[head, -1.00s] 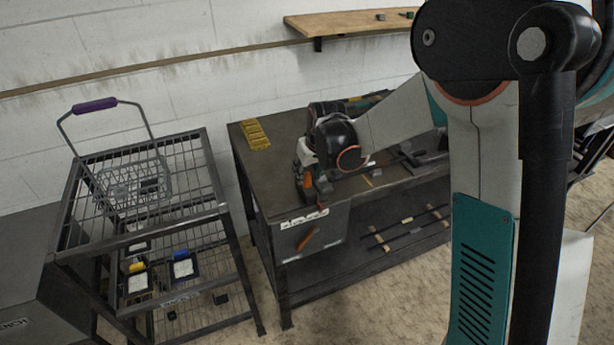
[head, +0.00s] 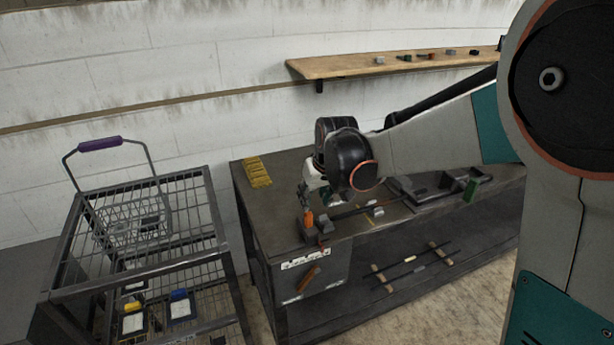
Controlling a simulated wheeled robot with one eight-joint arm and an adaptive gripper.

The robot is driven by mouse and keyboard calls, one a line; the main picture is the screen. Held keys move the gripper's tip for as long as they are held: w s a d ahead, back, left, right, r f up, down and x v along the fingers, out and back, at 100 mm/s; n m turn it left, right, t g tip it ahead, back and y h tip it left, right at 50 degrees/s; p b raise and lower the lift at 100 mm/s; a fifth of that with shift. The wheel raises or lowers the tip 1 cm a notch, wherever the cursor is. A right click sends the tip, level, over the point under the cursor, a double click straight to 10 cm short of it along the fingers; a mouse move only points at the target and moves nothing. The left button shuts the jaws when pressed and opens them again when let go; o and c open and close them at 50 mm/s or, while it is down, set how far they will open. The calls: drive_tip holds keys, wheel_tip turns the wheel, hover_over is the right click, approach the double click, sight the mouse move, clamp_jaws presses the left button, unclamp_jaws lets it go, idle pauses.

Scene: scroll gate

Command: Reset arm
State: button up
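My arm reaches in from the right in the head view, its wrist above the left part of the dark workbench (head: 285,172). My gripper (head: 312,208) points down over the bench's front left area, near a small orange-handled item (head: 308,219). The gripper is small and partly hidden by the wrist, so I cannot tell whether its fingers are open or hold anything.
A wire rack (head: 190,255) with a purple-handled basket (head: 125,225) stands at the left. A yellow block row (head: 257,172) lies on the bench's back left. A wooden shelf (head: 340,68) with small items is on the wall. Rods lie on the lower shelf (head: 350,290).

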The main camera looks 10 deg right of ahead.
drive_tip(key=s+d+r+m+t, duration=0.1)
drive_tip(key=s+d+r, duration=0.25)
drive_tip(key=s, duration=0.35)
drive_tip(key=s+d+r, duration=0.2)
drive_tip(key=s+r, duration=0.3)
drive_tip(key=s, duration=0.1)
drive_tip(key=s+d+m+t, duration=0.1)
drive_tip(key=s+d, duration=0.1)
drive_tip(key=s, duration=0.6)
drive_tip(key=s+d+f+m+t+h, duration=0.1)
drive_tip(key=s+d, duration=0.1)
drive_tip(key=s, duration=0.6)
drive_tip(key=shift+d, duration=0.25)
drive_tip(key=shift+w, duration=0.1)
drive_tip(key=shift+c, duration=0.8)
